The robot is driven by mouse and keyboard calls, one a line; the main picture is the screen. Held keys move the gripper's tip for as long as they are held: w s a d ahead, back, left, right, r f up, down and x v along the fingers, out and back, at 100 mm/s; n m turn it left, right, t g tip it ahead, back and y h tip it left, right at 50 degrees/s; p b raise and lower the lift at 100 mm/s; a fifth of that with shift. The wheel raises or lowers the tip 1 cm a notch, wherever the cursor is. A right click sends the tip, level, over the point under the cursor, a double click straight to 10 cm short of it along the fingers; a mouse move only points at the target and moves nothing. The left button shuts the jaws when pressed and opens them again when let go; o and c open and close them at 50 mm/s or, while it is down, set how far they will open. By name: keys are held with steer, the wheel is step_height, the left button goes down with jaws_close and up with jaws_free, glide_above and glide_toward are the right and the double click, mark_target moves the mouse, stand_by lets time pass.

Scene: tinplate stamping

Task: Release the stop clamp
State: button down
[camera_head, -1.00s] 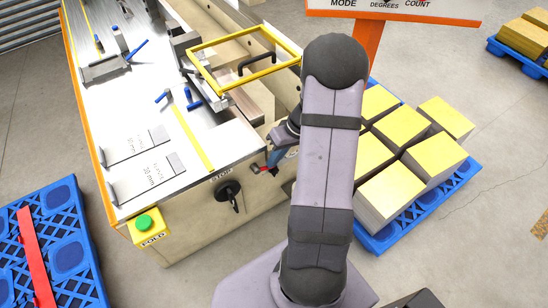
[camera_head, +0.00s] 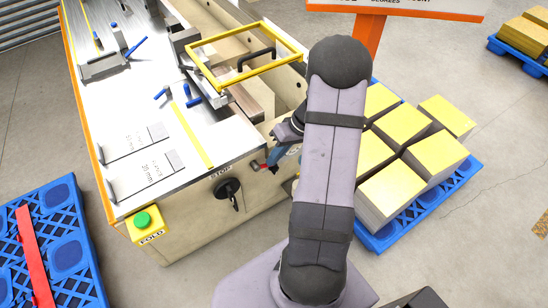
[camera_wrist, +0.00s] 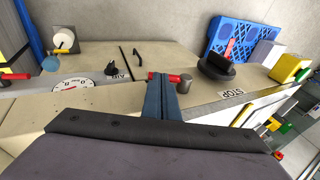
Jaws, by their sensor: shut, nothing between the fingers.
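The stop clamp is a black knob with a lever (camera_head: 228,190) on the machine's end face, just below the STOP label (camera_head: 221,174). The knob also shows in the wrist view (camera_wrist: 216,66), right of my gripper, beside its STOP label (camera_wrist: 231,93). My gripper (camera_wrist: 162,82) has blue fingers, which are shut and empty. It is apart from the knob. In the head view my gripper (camera_head: 279,156) is right of the knob and partly hidden by my arm. A red-tipped handle with a grey cylinder (camera_wrist: 184,83) lies at the fingertips; contact is unclear.
A dial (camera_wrist: 73,86) and an AIR valve (camera_wrist: 112,69) are left of my gripper in the wrist view. A green FOLD button (camera_head: 143,219) is left of the knob. A yellow frame (camera_head: 214,87) rises above the machine. Stacked blocks on a blue pallet (camera_head: 378,240) stand right of my arm.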

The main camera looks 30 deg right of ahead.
step_height(320, 180, down, 7)
steer(key=a+m+y+b, duration=0.1)
steer(key=y+b, duration=0.6)
steer(key=b, duration=0.5)
steer(key=shift+a+r+y, duration=0.2)
steer(key=shift+a+y, duration=0.2)
steer(key=shift+a+f, duration=0.1)
steer(key=shift+s, duration=0.1)
steer(key=s+d+b, duration=0.2)
steer(key=d+b, duration=0.2)
steer(key=d, duration=1)
steer(key=shift+s+t, duration=0.25)
steer(key=shift+t, duration=0.05)
stand_by(0.4)
